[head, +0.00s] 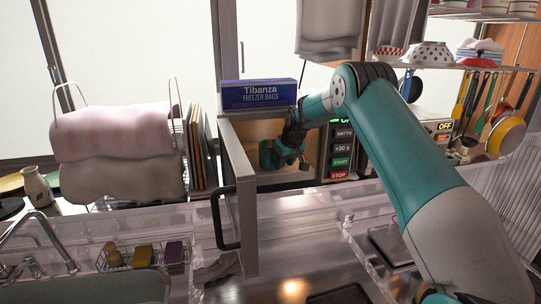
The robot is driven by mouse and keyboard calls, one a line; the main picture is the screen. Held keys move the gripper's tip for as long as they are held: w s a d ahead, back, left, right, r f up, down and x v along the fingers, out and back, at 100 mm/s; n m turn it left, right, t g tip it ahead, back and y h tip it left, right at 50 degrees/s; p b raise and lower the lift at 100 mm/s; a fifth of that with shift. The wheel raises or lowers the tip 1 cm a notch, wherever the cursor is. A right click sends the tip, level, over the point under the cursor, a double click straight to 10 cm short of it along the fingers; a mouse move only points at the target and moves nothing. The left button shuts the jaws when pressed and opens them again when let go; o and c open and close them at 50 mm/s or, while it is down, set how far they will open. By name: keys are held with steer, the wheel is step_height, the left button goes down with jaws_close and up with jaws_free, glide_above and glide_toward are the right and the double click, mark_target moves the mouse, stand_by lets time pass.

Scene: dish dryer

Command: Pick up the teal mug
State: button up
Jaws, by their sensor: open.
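The teal mug (267,154) stands inside the open microwave (248,134), towards the left of its lit interior. It is small in the head view, and my gripper hides part of its right side. My gripper (292,156) reaches into the microwave from the upper right. Its dark fingers are open and close beside the mug's right side. I cannot tell whether they touch it or sit around part of it.
The microwave door (239,205) stands open towards me, with a dark handle (226,218). A blue freezer bag box (259,94) lies on top of the microwave. A draped dish rack (118,150) is to the left. Hanging utensils and a pan (506,134) are at right.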

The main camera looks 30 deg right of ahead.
jaws_close()
steer(key=shift+r, duration=0.2)
stand_by(0.5)
